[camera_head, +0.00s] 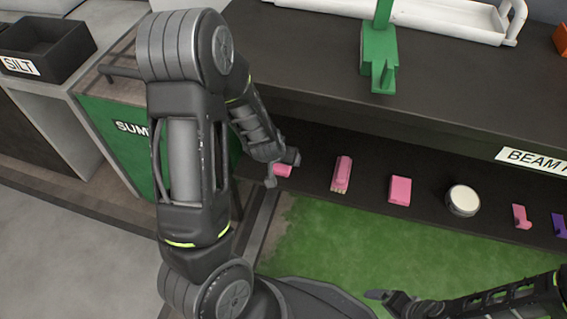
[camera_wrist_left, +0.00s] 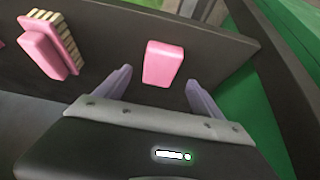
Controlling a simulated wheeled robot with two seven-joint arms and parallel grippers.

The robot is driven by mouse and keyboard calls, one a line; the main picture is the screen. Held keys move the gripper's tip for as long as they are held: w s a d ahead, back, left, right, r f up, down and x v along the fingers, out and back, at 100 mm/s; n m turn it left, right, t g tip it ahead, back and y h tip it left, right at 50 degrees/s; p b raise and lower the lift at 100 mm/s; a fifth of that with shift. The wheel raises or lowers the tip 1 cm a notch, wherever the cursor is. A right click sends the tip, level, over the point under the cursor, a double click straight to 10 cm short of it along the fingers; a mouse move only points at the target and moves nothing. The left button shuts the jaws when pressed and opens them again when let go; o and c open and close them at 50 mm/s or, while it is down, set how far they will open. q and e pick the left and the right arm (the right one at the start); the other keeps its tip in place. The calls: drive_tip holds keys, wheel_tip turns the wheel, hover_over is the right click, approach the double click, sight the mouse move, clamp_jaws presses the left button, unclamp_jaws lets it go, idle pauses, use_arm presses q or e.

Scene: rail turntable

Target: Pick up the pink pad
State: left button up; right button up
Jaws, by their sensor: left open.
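A pink rounded block (camera_wrist_left: 163,63), which looks like a pad, lies on the dark shelf. In the left wrist view it shows ahead of and between the fingers of my left gripper (camera_wrist_left: 158,78), which is open. In the head view this block (camera_head: 283,171) is partly hidden by my left gripper (camera_head: 281,168). I cannot tell whether the fingers touch it. A second flat pink block (camera_head: 400,190) lies farther right on the shelf, and it could also be called a pad. My right gripper (camera_head: 388,297) is low at the right, over the green mat.
A pink brush (camera_head: 342,174) with pale bristles lies between the pink blocks; it also shows in the left wrist view (camera_wrist_left: 48,46). A round white-topped tin (camera_head: 463,200), a pink bracket (camera_head: 521,216) and a purple piece (camera_head: 560,223) lie rightward. An upper shelf (camera_head: 310,65) overhangs behind.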

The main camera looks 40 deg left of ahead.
use_arm(q)
drive_tip(key=b+x, duration=0.1)
drive_tip(key=x, duration=0.2)
drive_tip(key=shift+f+b, duration=0.2)
drive_tip(key=shift+b, duration=0.1)
drive_tip(key=shift+w+f, duration=0.25)
drive_tip(key=shift+f, duration=0.1)
use_arm(e)
drive_tip(key=f, duration=0.3)
drive_tip(key=shift+w, duration=0.25)
use_arm(q)
drive_tip(key=shift+r, duration=0.1)
use_arm(e)
drive_tip(key=shift+r, duration=0.1)
use_arm(q)
drive_tip(key=c, duration=1.4)
drive_tip(key=shift+c, duration=0.2)
